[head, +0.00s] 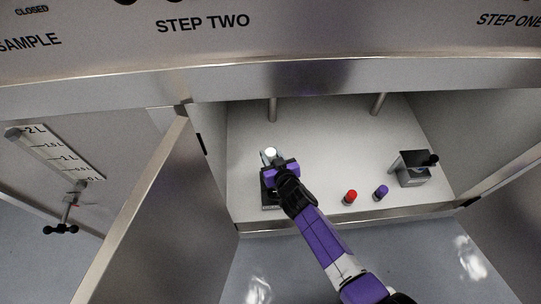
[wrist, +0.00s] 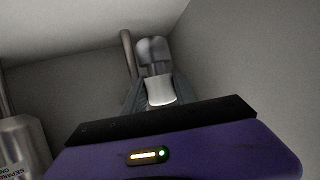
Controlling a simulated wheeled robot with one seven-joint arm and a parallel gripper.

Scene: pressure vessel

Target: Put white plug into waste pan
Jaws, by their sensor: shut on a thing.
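The white plug (head: 270,152) shows as a small pale round top at the tip of my gripper (head: 271,159), inside the open cabinet at its left. In the wrist view the white plug (wrist: 159,91) sits between the grey fingers of my gripper (wrist: 155,95), which is shut on it. A grey rounded cylinder shows just beyond the plug there; I cannot tell whether it is part of it. A dark-edged grey object (head: 268,204) lies below my gripper, mostly hidden by it. I cannot tell whether this is the waste pan.
A red plug (head: 350,197) and a purple plug (head: 381,192) stand near the cabinet's front edge. A grey box with a black knob (head: 412,168) stands at the right. Two metal pipes come down at the back. An open door (head: 150,200) is at left. The middle floor is clear.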

